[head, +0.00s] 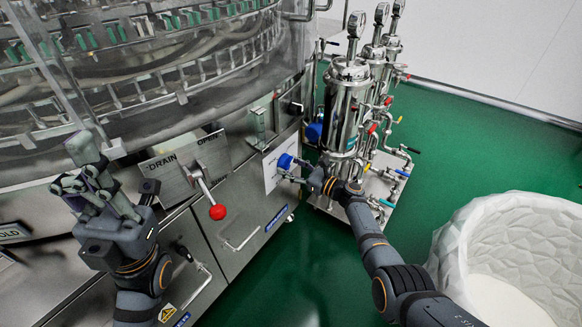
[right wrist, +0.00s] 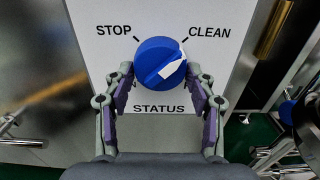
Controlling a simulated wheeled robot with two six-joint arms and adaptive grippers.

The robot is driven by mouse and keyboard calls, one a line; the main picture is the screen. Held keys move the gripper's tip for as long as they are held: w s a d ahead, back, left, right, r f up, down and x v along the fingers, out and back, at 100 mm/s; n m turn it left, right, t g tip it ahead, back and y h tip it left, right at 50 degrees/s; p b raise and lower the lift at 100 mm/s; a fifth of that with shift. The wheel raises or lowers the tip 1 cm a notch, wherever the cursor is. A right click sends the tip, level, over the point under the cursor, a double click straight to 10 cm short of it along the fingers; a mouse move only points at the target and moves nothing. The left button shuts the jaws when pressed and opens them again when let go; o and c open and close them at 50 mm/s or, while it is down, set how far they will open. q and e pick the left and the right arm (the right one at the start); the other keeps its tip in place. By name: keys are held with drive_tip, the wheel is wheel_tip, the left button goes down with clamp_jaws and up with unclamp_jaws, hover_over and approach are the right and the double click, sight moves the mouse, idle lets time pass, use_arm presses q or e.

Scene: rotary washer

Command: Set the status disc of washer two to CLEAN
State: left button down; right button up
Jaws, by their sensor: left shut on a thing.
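The blue status disc (right wrist: 160,62) sits on a white panel (right wrist: 108,35) lettered STOP at the upper left, CLEAN at the upper right and STATUS below. Its white pointer faces up and right, towards the CLEAN mark. My right gripper (right wrist: 160,82) has its fingers spread, one on each side of the disc and very close to its edge. The disc also shows in the head view (head: 285,161), with my right gripper (head: 304,170) at it. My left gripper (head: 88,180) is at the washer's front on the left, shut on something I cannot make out.
A red-ball lever (head: 217,211) projects from the DRAIN/OPEN plate (head: 163,172) between my grippers. Steel filter housings (head: 345,110) with pipes and valves stand right of the disc. A white bin (head: 455,245) is at the far right. Green floor (head: 440,125) is clear behind.

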drive_tip(key=o, duration=0.3)
drive_tip(key=v, duration=1.2)
